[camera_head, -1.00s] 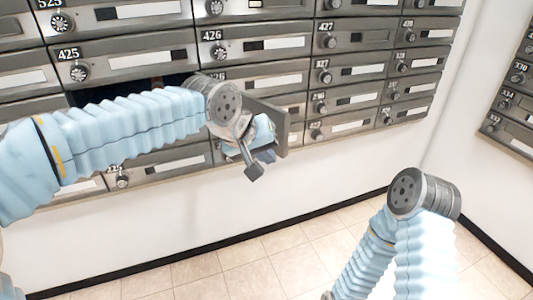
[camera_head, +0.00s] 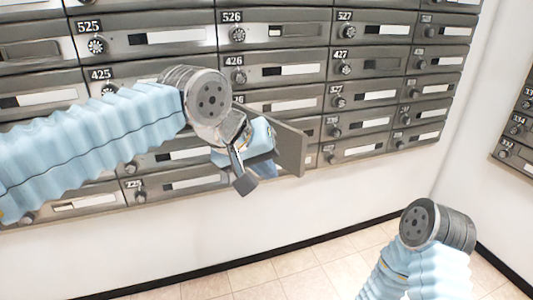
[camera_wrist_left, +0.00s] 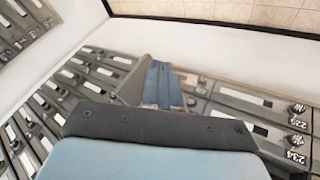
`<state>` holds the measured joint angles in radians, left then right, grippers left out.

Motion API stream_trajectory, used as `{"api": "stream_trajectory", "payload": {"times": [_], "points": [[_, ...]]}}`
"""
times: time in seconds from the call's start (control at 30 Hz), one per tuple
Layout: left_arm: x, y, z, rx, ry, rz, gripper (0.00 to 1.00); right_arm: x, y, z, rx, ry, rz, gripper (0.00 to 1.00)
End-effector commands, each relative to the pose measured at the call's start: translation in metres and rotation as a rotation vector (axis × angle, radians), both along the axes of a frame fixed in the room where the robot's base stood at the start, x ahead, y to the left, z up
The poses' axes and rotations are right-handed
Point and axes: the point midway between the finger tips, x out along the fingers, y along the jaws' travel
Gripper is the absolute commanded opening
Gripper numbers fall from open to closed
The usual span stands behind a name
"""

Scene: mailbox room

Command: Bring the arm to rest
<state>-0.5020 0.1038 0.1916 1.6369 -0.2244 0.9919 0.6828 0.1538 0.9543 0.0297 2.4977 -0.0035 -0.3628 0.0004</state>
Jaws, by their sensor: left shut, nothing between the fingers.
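My left arm (camera_head: 95,135) comes in from the left across the mailbox wall. Its gripper (camera_head: 243,182) is shut and empty, pointing down in front of the lower mailboxes. An open mailbox door (camera_head: 291,148) stands out from the wall just right of the left wrist; I cannot tell whether they touch. The door also shows in the left wrist view (camera_wrist_left: 134,82), with a blue item (camera_wrist_left: 164,86) beside it. The fingers do not show clearly in that view. My right arm (camera_head: 430,270) is at the lower right, its gripper out of view.
The mailbox wall (camera_head: 270,72) fills the upper part, with knobs and number plates. A second bank of mailboxes (camera_head: 518,130) is at the right edge. Plain white wall (camera_head: 250,225) and tiled floor (camera_head: 290,265) lie below, with free room between the arms.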

Motion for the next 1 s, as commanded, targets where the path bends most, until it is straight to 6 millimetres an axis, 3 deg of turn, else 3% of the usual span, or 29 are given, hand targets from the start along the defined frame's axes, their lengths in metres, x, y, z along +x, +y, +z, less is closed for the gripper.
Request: {"api": "stream_trajectory", "payload": {"times": [0.07,0.17,0.33,0.47,0.5,0.6,0.7,0.8,0.9,1.0], "points": [[0.013,-0.001,-0.03,0.014,0.028,-0.004,0.0,0.0,0.0,0.0,0.0,0.0,0.0,0.43],[0.035,-0.002,-0.094,0.027,0.074,-0.016,0.0,0.0,0.0,0.0,0.0,0.0,0.0,0.43],[0.055,0.013,-0.242,0.038,0.173,-0.028,0.0,0.0,0.0,0.0,0.0,0.0,0.0,0.43],[0.036,0.038,-0.353,0.036,0.251,-0.016,0.0,0.0,0.0,0.0,0.0,0.0,0.0,0.43],[0.024,0.046,-0.385,0.034,0.277,-0.009,0.0,0.0,0.0,0.0,0.0,0.0,0.0,0.43],[-0.016,0.069,-0.456,0.035,0.335,0.014,0.0,0.0,0.0,0.0,0.0,0.0,0.0,0.43],[-0.063,0.087,-0.507,0.039,0.385,0.037,0.0,0.0,0.0,0.0,0.0,0.0,0.0,0.43],[-0.104,0.101,-0.537,0.047,0.419,0.055,0.0,0.0,0.0,0.0,0.0,0.0,0.0,0.43],[-0.13,0.108,-0.552,0.054,0.439,0.066,0.0,0.0,0.0,0.0,0.0,0.0,0.0,0.43],[-0.141,0.111,-0.557,0.058,0.445,0.07,0.0,0.0,0.0,0.0,0.0,0.0,0.0,0.43]]}}
